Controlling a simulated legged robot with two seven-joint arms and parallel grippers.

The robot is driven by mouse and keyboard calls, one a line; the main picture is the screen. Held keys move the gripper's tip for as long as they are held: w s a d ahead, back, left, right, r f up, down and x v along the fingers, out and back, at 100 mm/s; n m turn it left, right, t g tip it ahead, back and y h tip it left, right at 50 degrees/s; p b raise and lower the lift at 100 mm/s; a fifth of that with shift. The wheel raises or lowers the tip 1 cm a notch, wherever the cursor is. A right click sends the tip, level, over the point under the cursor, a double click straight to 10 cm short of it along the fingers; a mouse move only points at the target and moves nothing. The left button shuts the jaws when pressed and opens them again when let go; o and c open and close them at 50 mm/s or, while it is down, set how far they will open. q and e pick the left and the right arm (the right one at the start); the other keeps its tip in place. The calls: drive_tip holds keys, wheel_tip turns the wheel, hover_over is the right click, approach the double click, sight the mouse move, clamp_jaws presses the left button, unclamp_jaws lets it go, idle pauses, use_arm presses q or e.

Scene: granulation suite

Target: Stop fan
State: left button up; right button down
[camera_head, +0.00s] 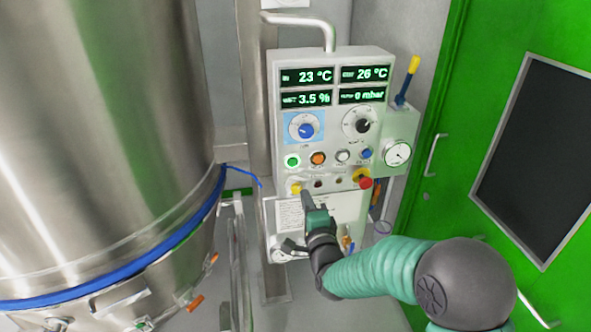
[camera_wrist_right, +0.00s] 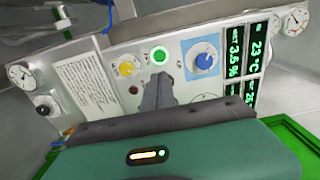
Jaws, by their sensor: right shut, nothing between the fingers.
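The grey control panel (camera_head: 330,110) stands upright in the middle of the head view. Its button row holds a green button (camera_head: 292,161), an orange button (camera_head: 318,158), a white button (camera_head: 342,156) and a blue button (camera_head: 367,153). The green button looks lit in the wrist view (camera_wrist_right: 160,56). Which control belongs to the fan is too small to read. My right gripper (camera_head: 306,196) is shut and empty, in front of the lower panel, near the yellow knob (camera_head: 295,188). Its fingers (camera_wrist_right: 157,88) point at the panel below the green button. My left gripper is out of view.
A red mushroom button (camera_head: 365,183) sits on the panel's lower right. A blue knob (camera_head: 306,130) and a black knob (camera_head: 362,125) sit under the displays. A large steel vessel (camera_head: 100,120) fills the left. A green door (camera_head: 440,120) is at right.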

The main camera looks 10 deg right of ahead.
sight(293, 163)
drive_tip(key=w+p, duration=0.1)
drive_tip(key=w, duration=0.3)
drive_tip(key=w+p, duration=0.2)
drive_tip(key=w, duration=0.3)
drive_tip(key=w+p, duration=0.1)
drive_tip(key=w, duration=0.4)
drive_tip(key=shift+a+p, duration=0.3)
